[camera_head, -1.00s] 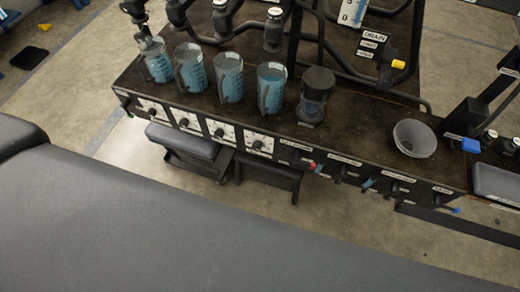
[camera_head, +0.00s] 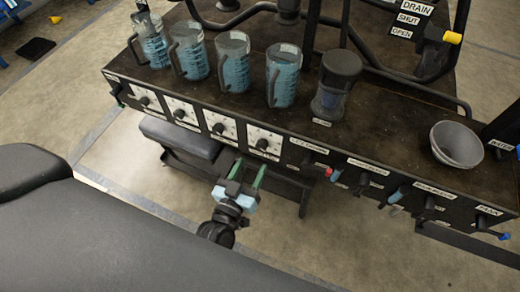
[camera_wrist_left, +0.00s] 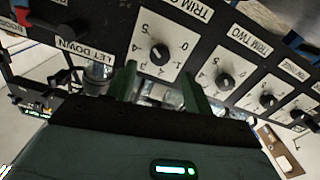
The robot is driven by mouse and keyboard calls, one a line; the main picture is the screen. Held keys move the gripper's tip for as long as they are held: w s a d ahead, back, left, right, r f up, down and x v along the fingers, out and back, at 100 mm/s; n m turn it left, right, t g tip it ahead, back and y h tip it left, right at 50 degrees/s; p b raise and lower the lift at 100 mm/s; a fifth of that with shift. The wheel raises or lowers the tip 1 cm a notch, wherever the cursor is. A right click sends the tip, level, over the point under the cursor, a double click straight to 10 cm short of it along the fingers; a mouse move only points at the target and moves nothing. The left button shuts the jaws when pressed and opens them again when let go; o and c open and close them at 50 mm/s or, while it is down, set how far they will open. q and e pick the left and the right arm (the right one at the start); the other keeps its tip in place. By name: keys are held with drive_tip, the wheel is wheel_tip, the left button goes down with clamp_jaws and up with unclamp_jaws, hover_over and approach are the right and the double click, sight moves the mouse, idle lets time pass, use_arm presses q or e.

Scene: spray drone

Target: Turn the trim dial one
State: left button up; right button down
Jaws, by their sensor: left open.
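The trim one dial is a black knob on a white numbered plate; it shows in the wrist view (camera_wrist_left: 160,54), under a label partly cut off by the frame. In the head view it is the rightmost dial (camera_head: 262,144) in the row on the bench front. I cannot tell its exact pointer setting. My left gripper (camera_head: 249,172) is in front of and below this dial in the head view, pointing at the panel. In the wrist view its two green fingers (camera_wrist_left: 160,88) are apart and empty, with the dial beyond their tips, apparently untouched. My right gripper is not in view.
The trim two dial (camera_wrist_left: 225,80) is close beside, with more dials along the panel. A "LET DOWN" label (camera_wrist_left: 88,50) sits on the other side, near levers. Several blue-filled jugs (camera_head: 232,62) and a grey bowl (camera_head: 456,145) stand on the bench (camera_head: 395,125). A grey padded stool (camera_head: 180,138) is below.

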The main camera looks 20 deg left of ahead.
sight(261, 149)
use_arm(q)
drive_tip(key=w+b, duration=0.1)
drive_tip(key=w, duration=0.6)
drive_tip(key=shift+d, duration=0.1)
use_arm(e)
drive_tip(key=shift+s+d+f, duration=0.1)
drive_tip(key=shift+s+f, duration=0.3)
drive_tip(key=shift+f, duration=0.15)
use_arm(q)
drive_tip(key=c, duration=1)
